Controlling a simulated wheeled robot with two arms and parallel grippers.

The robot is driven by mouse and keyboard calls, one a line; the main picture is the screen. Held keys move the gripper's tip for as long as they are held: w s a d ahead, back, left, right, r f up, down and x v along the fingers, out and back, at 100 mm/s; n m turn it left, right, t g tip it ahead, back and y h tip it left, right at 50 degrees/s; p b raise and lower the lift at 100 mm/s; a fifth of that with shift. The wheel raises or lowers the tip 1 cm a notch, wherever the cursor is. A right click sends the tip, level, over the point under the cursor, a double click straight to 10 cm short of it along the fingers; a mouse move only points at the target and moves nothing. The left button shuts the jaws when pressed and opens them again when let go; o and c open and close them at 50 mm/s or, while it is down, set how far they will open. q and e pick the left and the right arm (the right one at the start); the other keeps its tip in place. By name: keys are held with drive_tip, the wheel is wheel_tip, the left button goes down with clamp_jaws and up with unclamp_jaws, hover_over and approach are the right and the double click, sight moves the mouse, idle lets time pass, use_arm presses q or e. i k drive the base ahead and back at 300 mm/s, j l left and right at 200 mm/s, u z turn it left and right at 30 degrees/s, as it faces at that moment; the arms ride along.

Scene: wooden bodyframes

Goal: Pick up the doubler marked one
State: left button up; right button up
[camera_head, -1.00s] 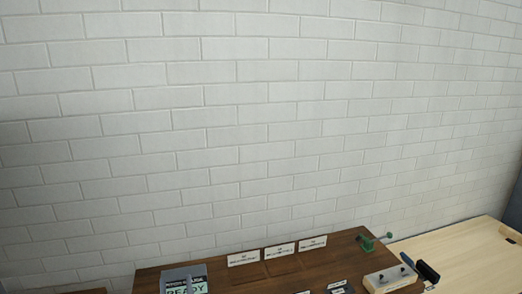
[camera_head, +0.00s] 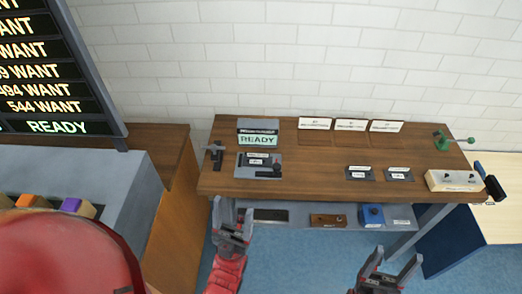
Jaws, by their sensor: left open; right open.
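Two small dark plates with white labels, (camera_head: 360,173) and (camera_head: 398,174), lie on the right part of the brown wooden bench (camera_head: 310,180). Their labels are too small to read, so I cannot tell which piece is the doubler marked one. My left gripper (camera_head: 234,217) is open and empty in front of the bench's left front edge. My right gripper (camera_head: 392,264) is open and empty, lower and in front of the bench's right part. Both are apart from the plates.
A READY display (camera_head: 258,138) and a grey labelled panel (camera_head: 260,165) stand at the bench's left. Three white signs (camera_head: 351,124) stand along the back. A green clamp (camera_head: 445,140) and a white switch box (camera_head: 454,181) are at the right. A lower shelf (camera_head: 295,217) holds several items.

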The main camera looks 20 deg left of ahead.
sight(253, 159)
drive_tip(key=i+l, duration=0.1)
drive_tip(key=l, duration=1.95)
drive_tip(key=i+l, duration=0.15)
drive_tip(key=l, duration=0.85)
drive_tip(key=u, duration=1.75)
drive_tip(key=i+l+u, duration=0.3)
drive_tip(key=i+l, duration=0.35)
drive_tip(key=i+l+u, duration=0.3)
drive_tip(key=i+l, duration=0.5)
